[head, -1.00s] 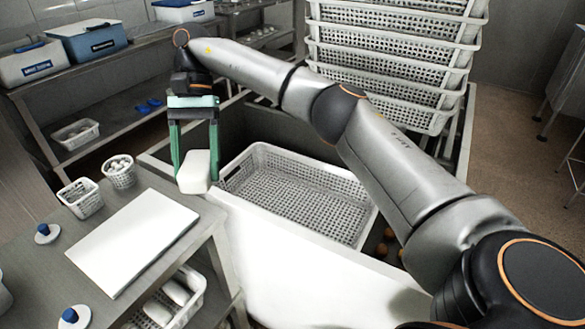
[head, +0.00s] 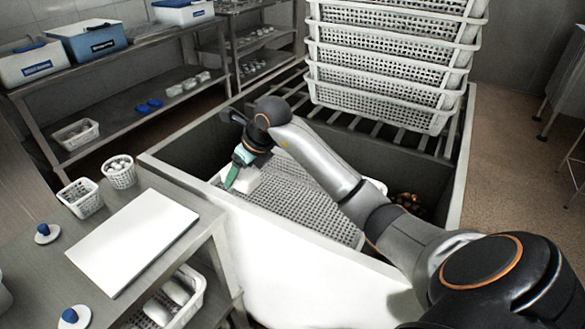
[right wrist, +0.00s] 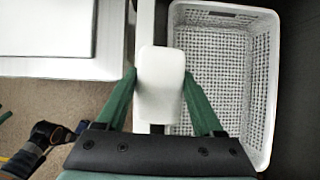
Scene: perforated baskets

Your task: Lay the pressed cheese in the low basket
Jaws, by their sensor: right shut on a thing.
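The pressed cheese (head: 246,180) is a smooth white rounded block. My right gripper (head: 238,172), with green fingers, is shut on it at the left end of the low basket. The low basket (head: 300,205) is white and perforated, with my right arm crossing over part of it. In the right wrist view the cheese (right wrist: 160,85) sits between the two fingers (right wrist: 159,82) and overlaps the left side of the basket (right wrist: 263,110). I cannot tell whether the cheese touches the basket.
A tall stack of white perforated baskets (head: 390,70) stands on a rack behind. A white board (head: 135,238) lies on the table at left, beside two small baskets (head: 80,197) (head: 120,172). The dark bin wall (head: 425,170) surrounds the low basket.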

